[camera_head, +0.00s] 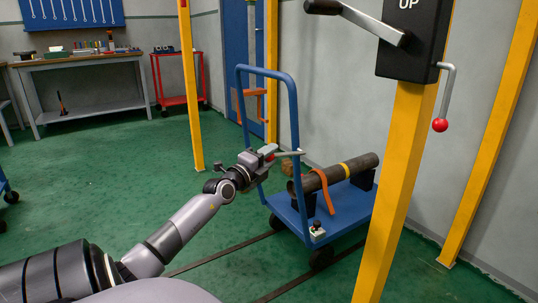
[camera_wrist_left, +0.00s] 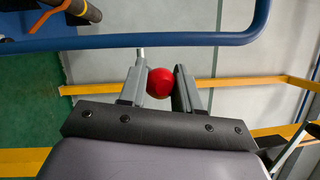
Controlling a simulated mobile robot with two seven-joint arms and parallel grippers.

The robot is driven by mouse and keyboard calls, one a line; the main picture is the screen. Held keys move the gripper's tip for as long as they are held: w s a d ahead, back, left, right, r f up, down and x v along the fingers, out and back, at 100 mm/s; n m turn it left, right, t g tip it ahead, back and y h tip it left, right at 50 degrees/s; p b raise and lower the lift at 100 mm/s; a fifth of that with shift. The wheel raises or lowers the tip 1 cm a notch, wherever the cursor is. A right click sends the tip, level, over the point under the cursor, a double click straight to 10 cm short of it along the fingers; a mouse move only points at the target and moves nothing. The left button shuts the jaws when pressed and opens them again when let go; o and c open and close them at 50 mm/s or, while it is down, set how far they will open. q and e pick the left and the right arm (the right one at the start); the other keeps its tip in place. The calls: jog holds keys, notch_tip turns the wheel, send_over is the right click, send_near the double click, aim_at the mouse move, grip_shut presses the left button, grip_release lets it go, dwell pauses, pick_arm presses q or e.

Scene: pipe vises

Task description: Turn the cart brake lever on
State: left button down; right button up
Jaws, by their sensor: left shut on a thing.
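The blue cart (camera_head: 345,208) stands right of centre, with a tall blue push handle (camera_head: 241,100) at its near-left end. My left gripper (camera_head: 277,153) is at the side of this handle, its fingers pointing right. It is shut on a red ball knob, the end of the brake lever. In the left wrist view the red knob (camera_wrist_left: 160,82) sits between the two fingers (camera_wrist_left: 159,88), with a thin metal rod (camera_wrist_left: 140,55) beside it. The blue handle bar (camera_wrist_left: 150,40) crosses just beyond. The lever's mount is hidden. My right gripper is not in view.
A dark pipe (camera_head: 333,173) with an orange strap (camera_head: 323,190) lies on the cart. A yellow post (camera_head: 395,170) carries a black box (camera_head: 408,55) with a crank and another red-knobbed lever (camera_head: 440,125). Dark rails run along the floor. Green floor at left is open.

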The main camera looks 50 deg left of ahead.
pick_arm(q)
jog(key=shift+d+f, duration=0.1)
jog(key=shift+f, duration=0.05)
jog(key=c, duration=0.8)
grip_release()
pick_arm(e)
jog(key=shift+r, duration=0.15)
pick_arm(q)
jog(key=shift+s+d, duration=0.1)
jog(key=shift+s, duration=0.35)
jog(key=p+v, duration=0.1)
jog(key=v, duration=0.5)
jog(key=shift+p, duration=0.4)
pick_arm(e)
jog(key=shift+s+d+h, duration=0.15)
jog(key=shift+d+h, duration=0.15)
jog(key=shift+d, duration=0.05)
pick_arm(q)
jog(key=shift+s+d+f, duration=0.1)
jog(key=shift+d, duration=0.05)
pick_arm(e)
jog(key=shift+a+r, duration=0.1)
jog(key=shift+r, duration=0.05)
